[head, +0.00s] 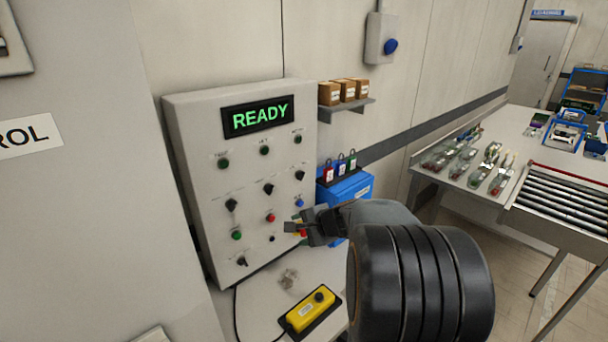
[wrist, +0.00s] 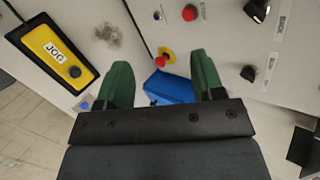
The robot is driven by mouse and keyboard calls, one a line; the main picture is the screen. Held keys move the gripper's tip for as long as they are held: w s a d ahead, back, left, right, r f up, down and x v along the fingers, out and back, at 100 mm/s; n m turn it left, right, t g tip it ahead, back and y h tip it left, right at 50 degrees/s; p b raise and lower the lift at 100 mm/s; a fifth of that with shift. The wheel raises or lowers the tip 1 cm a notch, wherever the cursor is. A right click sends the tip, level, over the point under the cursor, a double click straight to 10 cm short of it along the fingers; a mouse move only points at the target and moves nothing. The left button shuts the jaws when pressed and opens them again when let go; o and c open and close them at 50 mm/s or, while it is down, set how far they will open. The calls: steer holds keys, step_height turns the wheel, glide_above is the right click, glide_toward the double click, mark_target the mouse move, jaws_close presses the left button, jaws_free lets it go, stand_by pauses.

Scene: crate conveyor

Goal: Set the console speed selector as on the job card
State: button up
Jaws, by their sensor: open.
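The grey console (head: 185,130) stands against the wall with a lit green READY display (head: 258,117). A row of black selector knobs crosses its middle: a left knob (head: 231,205), a centre knob (head: 268,188) and a right knob (head: 299,175). Another black knob (head: 242,261) sits at the lower left. Their labels are too small to read, so I cannot tell which sets speed. No readable job card shows. My gripper (head: 293,227) is in front of the console's lower right. In the wrist view its green fingers (wrist: 161,72) are apart and empty, with two black knobs (wrist: 257,10) (wrist: 250,72) off to the right.
A red stop button on yellow (wrist: 166,57) lies beyond the fingers. A yellow JOG pendant (head: 309,311) with a cable rests on the shelf below. A blue box (head: 347,188) with padlocks hangs right of the console. A roller conveyor (head: 563,205) stands farther right.

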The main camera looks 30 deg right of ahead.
steer(key=w+d+r+m+t+h, duration=0.2)
steer(key=w+d+r+m+t, duration=0.15)
steer(key=d+m, duration=0.2)
steer(key=m+t+h, duration=0.2)
steer(key=m+h, duration=0.1)
steer(key=m, duration=0.2)
glide_toward(303, 177)
steer(key=shift+g, duration=0.25)
steer(key=p+x, duration=0.1)
steer(key=x, duration=0.3)
steer(key=p+x, duration=0.2)
steer(key=x, duration=0.3)
steer(key=shift+w+r, duration=0.15)
steer(key=shift+r, duration=0.1)
steer(key=shift+c, duration=0.2)
steer(key=c, duration=0.9)
steer(key=shift+f, duration=0.1)
